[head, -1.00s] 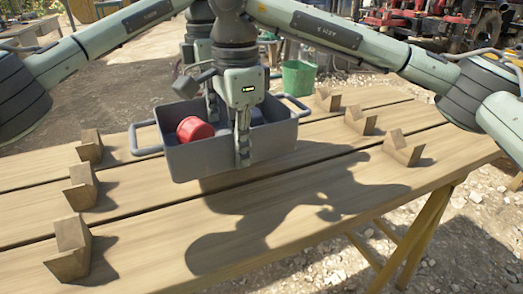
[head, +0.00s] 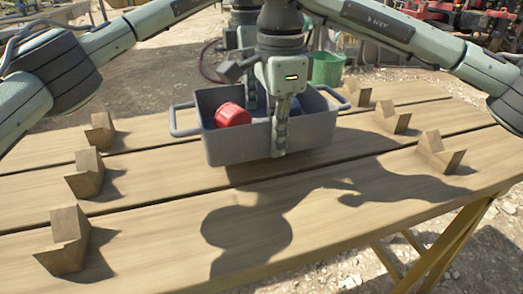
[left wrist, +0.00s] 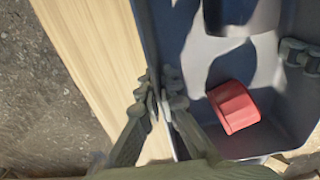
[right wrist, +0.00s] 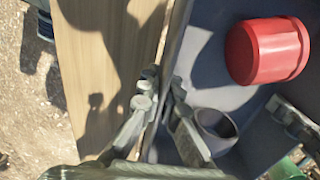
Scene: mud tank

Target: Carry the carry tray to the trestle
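The carry tray (head: 240,145) is a grey open box with loop handles at its ends, over the planked wooden trestle (head: 330,215). Its shadow falls on the planks; the gap below is hard to judge. A red can (head: 233,115) is inside, and a grey cup (right wrist: 216,128) shows in the right wrist view. My right gripper (head: 279,150) is shut on the near long wall, which sits between its fingers (right wrist: 160,98). My left gripper (head: 251,104), partly hidden behind the right one, is shut on the far wall, as the left wrist view (left wrist: 160,88) shows.
Several notched wooden blocks stand on the trestle, at the left (head: 66,242) and at the right (head: 440,155). The middle planks in front of the tray are clear. A green bucket (head: 327,68) and red machinery (head: 470,20) are beyond, on the ground.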

